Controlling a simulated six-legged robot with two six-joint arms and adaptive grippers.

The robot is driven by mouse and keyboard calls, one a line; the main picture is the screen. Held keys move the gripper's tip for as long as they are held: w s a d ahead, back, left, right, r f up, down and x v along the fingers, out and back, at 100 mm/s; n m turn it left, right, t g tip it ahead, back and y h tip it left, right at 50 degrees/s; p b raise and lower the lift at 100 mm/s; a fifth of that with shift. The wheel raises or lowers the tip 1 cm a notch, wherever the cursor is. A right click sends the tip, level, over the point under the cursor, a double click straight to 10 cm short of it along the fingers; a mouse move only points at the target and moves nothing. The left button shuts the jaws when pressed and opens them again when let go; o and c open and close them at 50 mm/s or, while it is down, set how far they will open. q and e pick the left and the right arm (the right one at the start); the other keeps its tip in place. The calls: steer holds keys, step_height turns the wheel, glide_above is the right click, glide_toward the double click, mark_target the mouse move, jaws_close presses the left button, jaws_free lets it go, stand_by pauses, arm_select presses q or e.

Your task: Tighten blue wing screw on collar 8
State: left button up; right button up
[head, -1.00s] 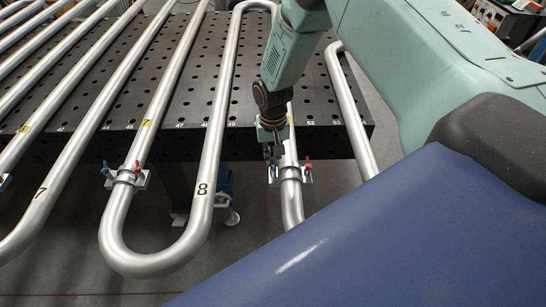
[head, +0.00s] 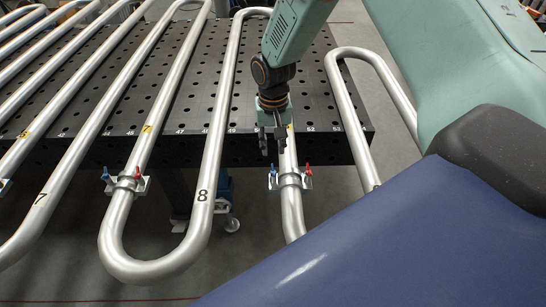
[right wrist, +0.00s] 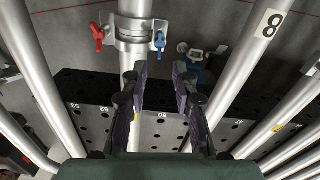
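A metal collar (head: 290,181) sits around a steel tube right of the tube marked 8, with a blue wing screw (head: 273,171) on its left and a red one (head: 308,171) on its right. In the right wrist view the collar (right wrist: 132,38) is at the top, its blue wing screw (right wrist: 160,42) right and red one (right wrist: 98,37) left. My right gripper (head: 272,146) is open and empty, just above the blue screw and apart from it; its fingers (right wrist: 160,76) show spread. No number is readable on this collar. My left gripper is out of view.
Another collar (head: 126,182) with blue and red wing screws is on the left leg of the bend by the marked 8 tube (head: 203,190). Parallel tubes cross a perforated black table (head: 190,110). A bent tube (head: 345,110) stands close right of my gripper.

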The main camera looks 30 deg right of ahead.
steer(key=shift+r, duration=2.2)
steer(key=shift+f, duration=0.1)
